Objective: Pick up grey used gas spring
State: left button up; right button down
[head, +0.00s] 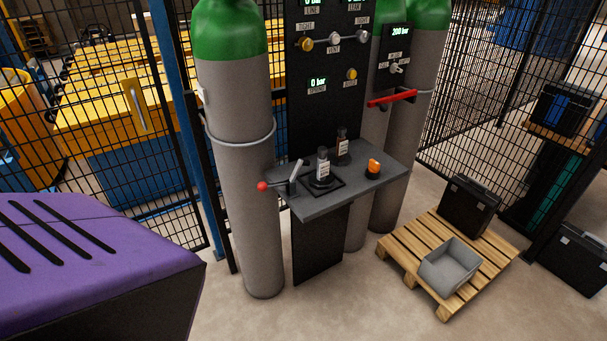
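Two small upright cylinders with pale labels, which look like gas springs, stand on the dark grey shelf (375,186) of the gas station. The nearer, greyer gas spring (322,163) stands on a black square fixture, beside a lever clamp (291,180) with a red ball end. The farther, darker gas spring (342,144) stands behind it, close to the back panel. The labels are too small to read, so I cannot tell for sure which one is the used one. Neither of my grippers shows in the head view.
A tall green-topped gas cylinder (240,170) stands left of the shelf. An orange knob (374,167) sits at the shelf's right. A wooden pallet (405,262) holds a grey bin (450,268) and black case (470,208). A purple-topped block (90,245) fills the left foreground.

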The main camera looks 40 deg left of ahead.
aim_at(320, 180)
jog(key=i+u, duration=0.1)
jog(key=u, duration=0.4)
jog(key=i+u, duration=0.15)
jog(key=u, duration=0.35)
jog(key=i+l+u, duration=0.1)
jog(key=u, duration=0.4)
jog(key=i+l+u, duration=0.65)
jog(key=l, duration=0.2)
jog(key=k, duration=0.1)
